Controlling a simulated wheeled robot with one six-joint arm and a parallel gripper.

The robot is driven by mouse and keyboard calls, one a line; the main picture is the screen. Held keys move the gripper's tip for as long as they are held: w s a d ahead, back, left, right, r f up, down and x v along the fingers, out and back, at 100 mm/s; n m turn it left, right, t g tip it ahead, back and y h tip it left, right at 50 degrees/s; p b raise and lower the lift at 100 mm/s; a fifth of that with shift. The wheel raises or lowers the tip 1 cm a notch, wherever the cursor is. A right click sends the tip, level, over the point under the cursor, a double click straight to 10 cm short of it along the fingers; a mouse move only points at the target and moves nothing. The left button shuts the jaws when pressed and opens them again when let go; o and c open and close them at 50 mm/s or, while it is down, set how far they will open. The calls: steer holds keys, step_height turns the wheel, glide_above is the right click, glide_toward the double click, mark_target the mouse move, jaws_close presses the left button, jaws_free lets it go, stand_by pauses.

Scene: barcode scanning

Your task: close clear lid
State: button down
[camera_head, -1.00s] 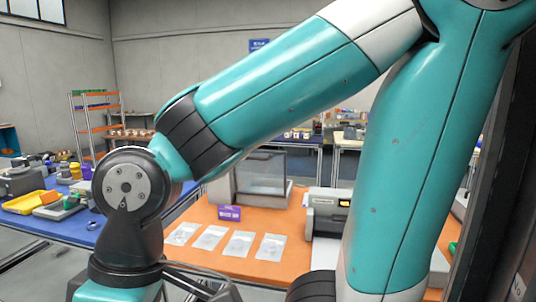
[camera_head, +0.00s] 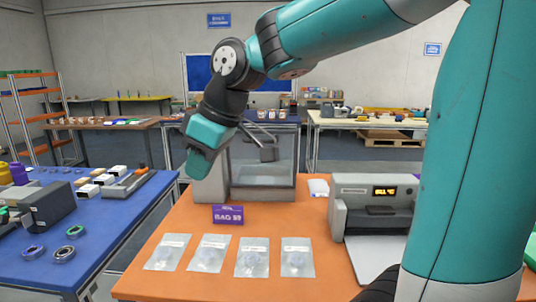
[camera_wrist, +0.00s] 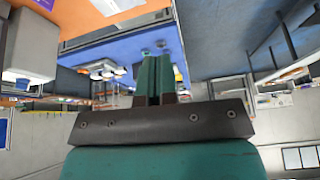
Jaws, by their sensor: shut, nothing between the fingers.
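A grey device with a clear-walled, dark-framed box (camera_head: 280,176) stands at the back of the orange table. The clear lid seems to be part of this box, but I cannot tell how far open it is; my arm hides part of its upper left. My gripper (camera_head: 193,170) hangs tilted down at the box's left side, in front of it in the picture, over the gap between the tables. In the wrist view its two dark green fingers (camera_wrist: 160,75) are together with nothing between them.
A grey printer-like machine (camera_head: 375,205) stands to the right. A blue table (camera_head: 120,215) with tools is at left.

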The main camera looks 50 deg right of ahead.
steer(key=w+d+r+t+h+b, duration=0.2)
steer(key=w+d+b, duration=0.1)
steer(key=d, duration=1)
steer(key=w+d+r+t+h+b, duration=0.1)
steer(key=w+d+h+b, duration=0.2)
steer(key=d, duration=1)
steer(key=w+d+f+p, duration=0.2)
steer(key=w+d+f, duration=0.1)
steer(key=w+f, duration=0.4)
steer(key=shift+w+d+f+y, duration=0.15)
steer(key=shift+w+d+y, duration=0.2)
steer(key=shift+w, duration=0.4)
